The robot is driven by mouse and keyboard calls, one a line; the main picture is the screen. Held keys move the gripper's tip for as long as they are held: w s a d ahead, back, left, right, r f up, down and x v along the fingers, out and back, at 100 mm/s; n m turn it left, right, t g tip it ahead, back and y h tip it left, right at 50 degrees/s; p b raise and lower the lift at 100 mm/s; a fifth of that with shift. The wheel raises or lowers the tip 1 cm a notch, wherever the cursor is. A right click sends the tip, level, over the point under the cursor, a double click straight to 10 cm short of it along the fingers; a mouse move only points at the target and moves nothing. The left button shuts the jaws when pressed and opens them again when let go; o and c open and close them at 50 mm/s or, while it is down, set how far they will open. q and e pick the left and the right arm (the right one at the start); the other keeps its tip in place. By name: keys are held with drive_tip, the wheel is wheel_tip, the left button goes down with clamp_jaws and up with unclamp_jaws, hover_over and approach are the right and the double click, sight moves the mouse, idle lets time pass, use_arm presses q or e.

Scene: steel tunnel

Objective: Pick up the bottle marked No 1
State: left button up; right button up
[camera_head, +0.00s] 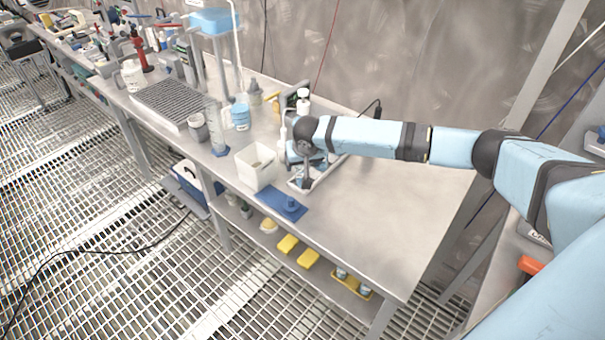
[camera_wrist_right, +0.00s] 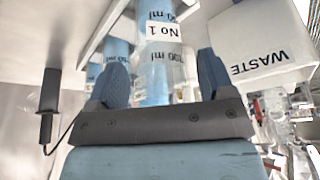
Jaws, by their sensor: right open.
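The bottle marked No 1 (camera_wrist_right: 155,78) is clear and blue with a white label, and it shows in the right wrist view between the two fingers. My right gripper (camera_wrist_right: 160,78) is open, with one dark blue finger on each side of the bottle; I cannot tell whether either touches it. In the head view my right gripper (camera_head: 304,176) reaches down over the tray (camera_head: 318,181) on the bench, and my arm mostly hides the bottles there. Other similar bottles (camera_wrist_right: 115,48) stand beside No 1 in the right wrist view. My left gripper is not in view.
A white box marked WASTE (camera_head: 255,167) stands just left of the tray. A blue mat (camera_head: 275,207) with a blue piece on it lies in front. A white-capped bottle (camera_head: 303,101) stands behind. The bench's right part (camera_head: 390,215) is clear.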

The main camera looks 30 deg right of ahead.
drive_tip(key=shift+x, duration=1.2)
drive_tip(key=c, duration=1)
drive_tip(key=shift+r, duration=0.15)
